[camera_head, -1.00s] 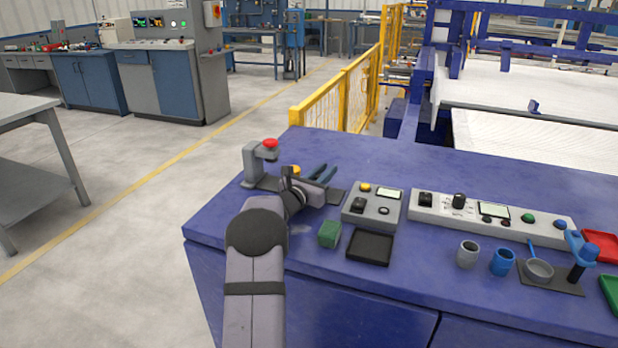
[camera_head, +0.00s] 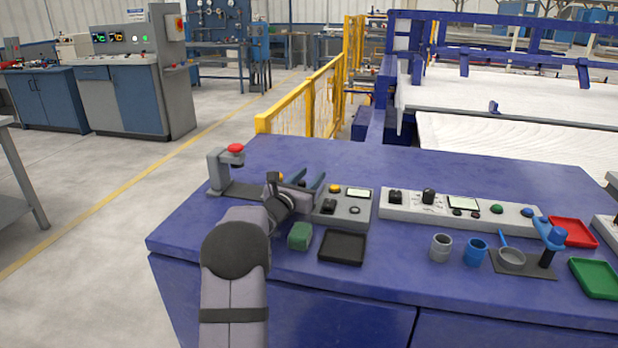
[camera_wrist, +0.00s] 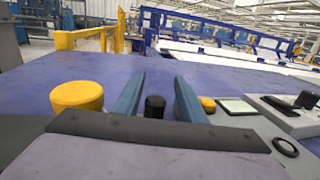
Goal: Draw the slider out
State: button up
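My gripper (camera_head: 309,180) is over the left part of the blue bench top, just left of a small grey control box (camera_head: 343,207). Its two blue-grey fingers are apart in the wrist view (camera_wrist: 158,90). A black cylindrical knob (camera_wrist: 154,106) shows in the gap between them; I cannot tell whether they touch it. A larger yellow knob (camera_wrist: 77,97) is left of the fingers, and it shows partly hidden behind my gripper in the head view (camera_head: 281,176). No part is clearly recognisable as the slider; my wrist hides some of this area.
A grey stand with a red button (camera_head: 235,148) is on the left. A green block (camera_head: 300,236) and black tray (camera_head: 343,247) are in front. A long control panel (camera_head: 460,208), two cups, a small pan (camera_head: 511,258) and red and green trays are to the right.

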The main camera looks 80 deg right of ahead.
notch_tip(320, 180, up, 10)
jog(key=p, duration=0.1)
dwell(0.6)
